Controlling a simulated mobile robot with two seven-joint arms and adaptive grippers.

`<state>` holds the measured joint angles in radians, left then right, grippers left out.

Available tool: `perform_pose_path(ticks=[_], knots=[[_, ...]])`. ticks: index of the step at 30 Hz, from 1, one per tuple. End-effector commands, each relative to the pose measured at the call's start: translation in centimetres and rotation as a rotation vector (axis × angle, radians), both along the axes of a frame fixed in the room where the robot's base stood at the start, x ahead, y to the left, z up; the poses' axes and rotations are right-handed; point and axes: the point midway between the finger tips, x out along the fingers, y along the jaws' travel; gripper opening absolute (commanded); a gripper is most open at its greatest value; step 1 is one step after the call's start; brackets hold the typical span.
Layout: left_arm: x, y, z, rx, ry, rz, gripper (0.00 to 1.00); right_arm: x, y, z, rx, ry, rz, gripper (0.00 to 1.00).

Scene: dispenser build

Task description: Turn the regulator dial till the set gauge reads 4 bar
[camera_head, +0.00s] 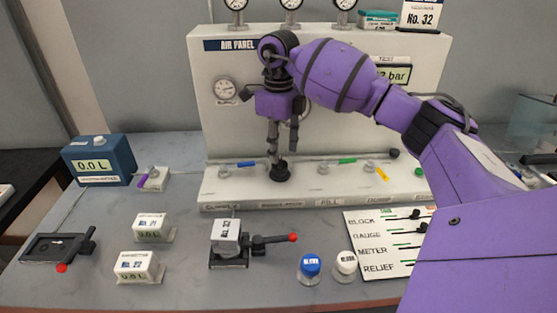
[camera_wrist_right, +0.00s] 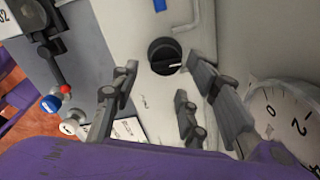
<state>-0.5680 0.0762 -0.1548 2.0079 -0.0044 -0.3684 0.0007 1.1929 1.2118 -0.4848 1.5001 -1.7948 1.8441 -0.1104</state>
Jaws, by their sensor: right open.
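The regulator dial (camera_head: 280,173) is a black round knob on the sloped ledge of the white air panel (camera_head: 218,130). In the wrist view the dial (camera_wrist_right: 165,56) shows a pale pointer line and lies between and beyond the fingertips. My right gripper (camera_head: 284,148) points down above the dial, and its fingers (camera_wrist_right: 164,75) are spread with nothing between them. Whether a fingertip touches the dial is unclear. A round gauge (camera_head: 225,89) is on the panel at the left; its reading is too small. A gauge face with 0 and 2 (camera_wrist_right: 285,115) is cut off in the wrist view. My left gripper is not seen.
A bar display (camera_head: 394,74) is partly hidden by my right arm. Blue (camera_head: 246,164), green (camera_head: 348,161) and yellow (camera_head: 382,174) valve handles sit along the ledge. A clamp with a red-tipped lever (camera_head: 272,239) and two capped bottles (camera_head: 310,265) stand in front.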

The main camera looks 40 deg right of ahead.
Motion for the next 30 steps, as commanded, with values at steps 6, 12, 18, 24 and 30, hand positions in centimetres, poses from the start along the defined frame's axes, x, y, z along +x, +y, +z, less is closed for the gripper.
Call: perform_pose_path(ticks=[6,12,18,24,30], knots=[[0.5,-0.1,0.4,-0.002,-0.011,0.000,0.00,0.0,0.1,-3.4,0.002,0.002,-0.002,0.42],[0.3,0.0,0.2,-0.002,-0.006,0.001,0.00,0.0,0.0,-4.7,0.000,0.000,-0.002,0.42],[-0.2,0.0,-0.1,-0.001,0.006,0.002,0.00,0.0,0.0,-4.9,0.000,0.000,-0.002,0.42],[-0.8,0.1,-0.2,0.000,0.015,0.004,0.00,0.0,0.0,-4.9,0.001,0.001,-0.002,0.22],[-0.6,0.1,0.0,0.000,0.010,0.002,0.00,-0.1,0.1,-4.9,0.003,0.003,0.000,0.03]])
